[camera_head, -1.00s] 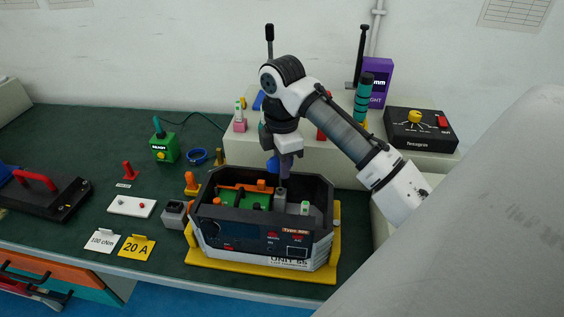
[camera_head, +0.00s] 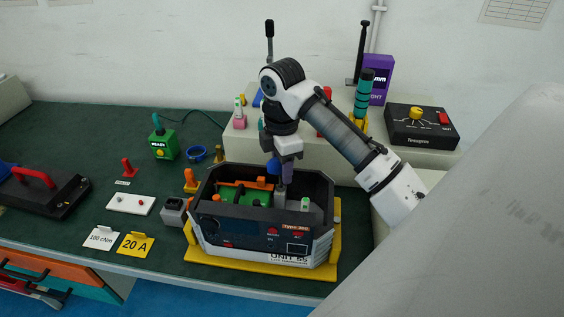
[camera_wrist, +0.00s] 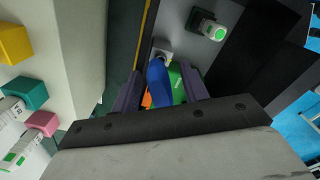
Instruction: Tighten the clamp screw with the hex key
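A blue handle, which looks like the hex key's (camera_head: 273,166), stands over the open black-and-white unit (camera_head: 212,233); it also shows in the wrist view (camera_wrist: 158,82). My gripper (camera_head: 286,170) points down over the unit. In the wrist view its two dark fingers (camera_wrist: 160,92) stand on either side of the blue handle, with orange and green showing in the gaps, so it looks open around it. A grey block (camera_head: 280,198) rises inside the unit below the fingers. It also shows in the wrist view (camera_wrist: 164,50) near the handle's far end. The clamp screw itself cannot be made out.
The unit's walls surround the gripper closely, with a green board (camera_head: 232,196) and a white, green-topped part (camera_head: 304,205) inside. It sits on a yellow base (camera_head: 215,263). A raised shelf (camera_head: 245,152) stands behind. A grey block (camera_head: 173,212) and orange piece (camera_head: 191,181) are at left.

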